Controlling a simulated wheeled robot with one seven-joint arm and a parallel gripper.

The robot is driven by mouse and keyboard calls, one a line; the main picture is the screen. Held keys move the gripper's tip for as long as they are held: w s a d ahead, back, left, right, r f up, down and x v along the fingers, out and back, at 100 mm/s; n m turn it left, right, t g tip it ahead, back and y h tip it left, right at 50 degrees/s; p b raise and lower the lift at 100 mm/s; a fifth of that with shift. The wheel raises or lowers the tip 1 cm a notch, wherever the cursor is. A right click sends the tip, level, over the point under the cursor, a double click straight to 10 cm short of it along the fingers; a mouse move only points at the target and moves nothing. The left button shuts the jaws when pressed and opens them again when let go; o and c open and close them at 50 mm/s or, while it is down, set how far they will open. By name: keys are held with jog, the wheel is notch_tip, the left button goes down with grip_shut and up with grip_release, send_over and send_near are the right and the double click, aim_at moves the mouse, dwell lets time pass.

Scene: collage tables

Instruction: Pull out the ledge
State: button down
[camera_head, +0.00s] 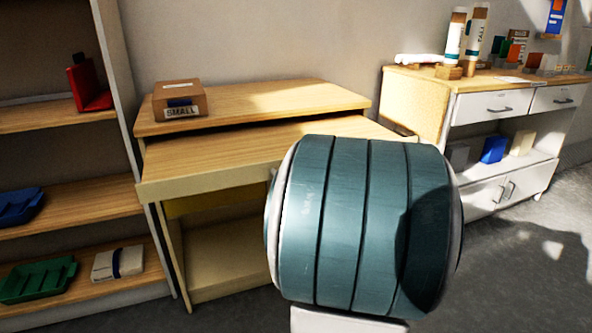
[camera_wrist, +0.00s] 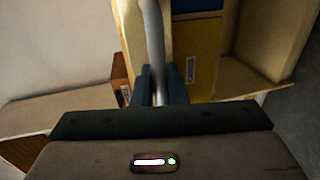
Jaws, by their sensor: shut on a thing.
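The ledge (camera_head: 225,160) is a pale wooden board standing out from under the top of a wooden desk (camera_head: 260,95). Its front edge faces me, and its right part is hidden behind my teal arm link in the head view. In the wrist view, the ledge's pale edge (camera_wrist: 131,35) runs beside a grey bar handle (camera_wrist: 153,30). My gripper (camera_wrist: 160,82) is shut on this handle, with one dark finger on either side. The gripper is hidden in the head view.
A cardboard box marked SMALL (camera_head: 180,100) sits on the desk top. Shelves with a green tray (camera_head: 38,280) stand at left. A white cabinet (camera_head: 490,105) stands at right. Open floor (camera_head: 500,270) lies at the lower right. A yellow panel (camera_wrist: 197,45) shows beside the handle.

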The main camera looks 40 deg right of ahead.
jog(key=shift+s+a, duration=0.15)
jog(key=shift+s, duration=0.15)
jog(key=c, duration=1.5)
grip_release()
jog(key=p+v, duration=0.4)
jog(key=v, duration=0.9)
jog(key=shift+s, duration=0.4)
